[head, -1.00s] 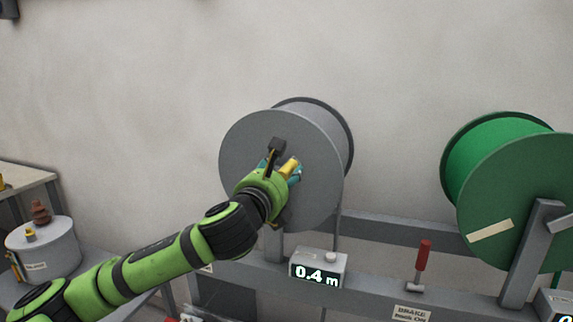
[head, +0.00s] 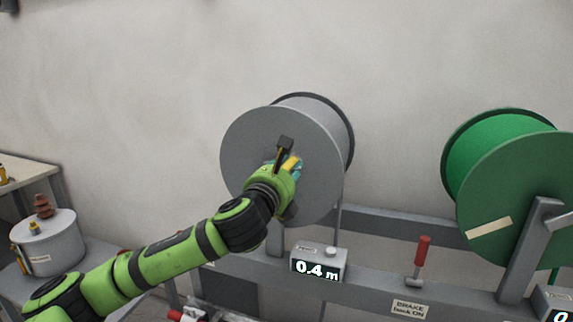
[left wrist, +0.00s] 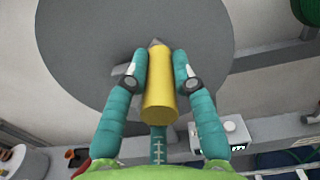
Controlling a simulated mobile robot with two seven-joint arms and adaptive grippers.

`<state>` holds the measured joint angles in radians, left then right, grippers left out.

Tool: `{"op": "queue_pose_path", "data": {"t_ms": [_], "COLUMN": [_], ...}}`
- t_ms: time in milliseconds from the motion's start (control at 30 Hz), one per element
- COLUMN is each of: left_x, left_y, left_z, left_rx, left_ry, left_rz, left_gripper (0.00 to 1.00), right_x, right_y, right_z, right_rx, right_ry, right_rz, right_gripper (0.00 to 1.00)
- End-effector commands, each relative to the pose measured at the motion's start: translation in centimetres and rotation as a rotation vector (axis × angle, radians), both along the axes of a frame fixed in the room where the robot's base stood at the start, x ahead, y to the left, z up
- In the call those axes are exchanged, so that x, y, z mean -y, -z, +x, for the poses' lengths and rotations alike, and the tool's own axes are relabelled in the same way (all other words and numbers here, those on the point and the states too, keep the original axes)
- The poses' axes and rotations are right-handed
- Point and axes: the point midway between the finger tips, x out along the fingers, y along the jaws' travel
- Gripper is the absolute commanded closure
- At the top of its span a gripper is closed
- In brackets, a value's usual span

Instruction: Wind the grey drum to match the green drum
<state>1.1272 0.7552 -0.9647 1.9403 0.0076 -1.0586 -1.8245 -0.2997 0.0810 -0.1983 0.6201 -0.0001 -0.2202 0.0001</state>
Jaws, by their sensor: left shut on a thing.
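The grey drum (head: 262,160) stands on the rack at the middle of the head view, its flat face toward me. My left gripper (head: 288,168) is at the drum's face, shut on a yellow crank handle. In the left wrist view the yellow handle (left wrist: 159,98) lies between the two teal fingers of my left gripper (left wrist: 160,80). A counter box (head: 318,262) below the grey drum reads 0.4 m. The green drum (head: 515,190) stands at the right with a cream strip (head: 489,229) on its face. My right gripper is not in view.
A red-handled brake lever (head: 422,258) stands on the rack between the drums, above a label reading "BRAKE back ON" (head: 411,307). A second counter (head: 558,308) is cut off at the right edge. A grey canister (head: 50,245) stands at the left.

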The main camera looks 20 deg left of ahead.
Motion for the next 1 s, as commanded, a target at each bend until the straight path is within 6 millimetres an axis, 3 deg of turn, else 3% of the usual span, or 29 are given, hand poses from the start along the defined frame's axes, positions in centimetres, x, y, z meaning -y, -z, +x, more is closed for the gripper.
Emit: {"op": "queue_pose_path", "data": {"t_ms": [900,933,1000], "left_x": [1.0,0.9,0.9], "left_y": [1.3,1.3,1.3], "left_z": [-0.1,-0.1,-0.1], "left_rx": [-0.017,-0.017,-0.016], "left_ry": [0.014,0.014,0.013], "left_rz": [-0.005,-0.006,-0.005], "left_gripper": [1.00,0.70,0.51], "right_x": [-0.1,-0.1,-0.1], "right_y": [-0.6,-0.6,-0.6], "right_z": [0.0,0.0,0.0], "right_rx": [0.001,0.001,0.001], "right_ry": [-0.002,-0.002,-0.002], "right_rz": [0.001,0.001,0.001], "right_gripper": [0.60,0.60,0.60]}}
